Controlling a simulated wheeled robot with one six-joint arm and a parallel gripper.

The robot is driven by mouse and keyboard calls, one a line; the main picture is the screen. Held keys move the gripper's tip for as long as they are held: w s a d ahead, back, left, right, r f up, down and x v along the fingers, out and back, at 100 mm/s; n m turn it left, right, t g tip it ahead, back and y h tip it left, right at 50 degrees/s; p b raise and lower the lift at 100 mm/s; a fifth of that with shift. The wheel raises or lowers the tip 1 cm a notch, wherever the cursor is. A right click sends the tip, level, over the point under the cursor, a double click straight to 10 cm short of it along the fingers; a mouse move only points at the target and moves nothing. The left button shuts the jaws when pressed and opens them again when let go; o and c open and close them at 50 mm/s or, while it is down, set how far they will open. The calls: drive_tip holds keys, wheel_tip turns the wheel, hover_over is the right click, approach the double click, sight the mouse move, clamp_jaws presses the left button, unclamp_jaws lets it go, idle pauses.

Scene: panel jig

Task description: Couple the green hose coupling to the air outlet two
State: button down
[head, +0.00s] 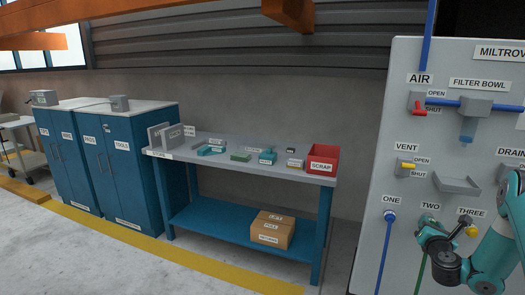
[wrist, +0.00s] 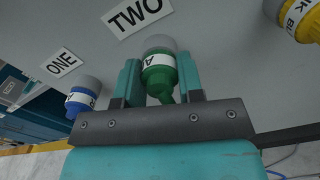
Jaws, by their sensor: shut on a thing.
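The green hose coupling (wrist: 160,80) shows in the wrist view between the two teal fingers of my gripper (wrist: 159,72), which is shut on it. Its far end meets a grey round fitting, air outlet two (wrist: 159,43), below the TWO label (wrist: 138,14). I cannot tell whether it is fully seated or only touching. In the head view my gripper (head: 427,227) is at the panel below the TWO label (head: 429,206), and it hides most of the coupling. A green hose (head: 420,270) hangs below it.
A blue coupling (wrist: 82,98) sits at outlet ONE, left of my gripper. A yellow coupling (wrist: 302,20) is at the right, by outlet THREE. A grey tray (head: 458,185) and the yellow vent valve (head: 406,166) are above on the panel (head: 385,120). A workbench (head: 215,165) stands left.

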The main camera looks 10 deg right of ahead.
drive_tip(key=shift+a+m+p, duration=0.1)
drive_tip(key=shift+m+p, duration=0.4)
drive_tip(key=shift+m, duration=0.7)
drive_tip(key=c, duration=0.7)
unclamp_jaws()
drive_tip(key=shift+s+f+b, duration=0.15)
drive_tip(key=shift+f+b, duration=0.05)
drive_tip(key=shift+b, duration=1)
drive_tip(key=s+b, duration=0.1)
drive_tip(key=b, duration=0.3)
drive_tip(key=shift+a, duration=0.25)
drive_tip(key=b, duration=0.3)
drive_tip(key=shift+s+a, duration=0.25)
drive_tip(key=shift+s, duration=0.1)
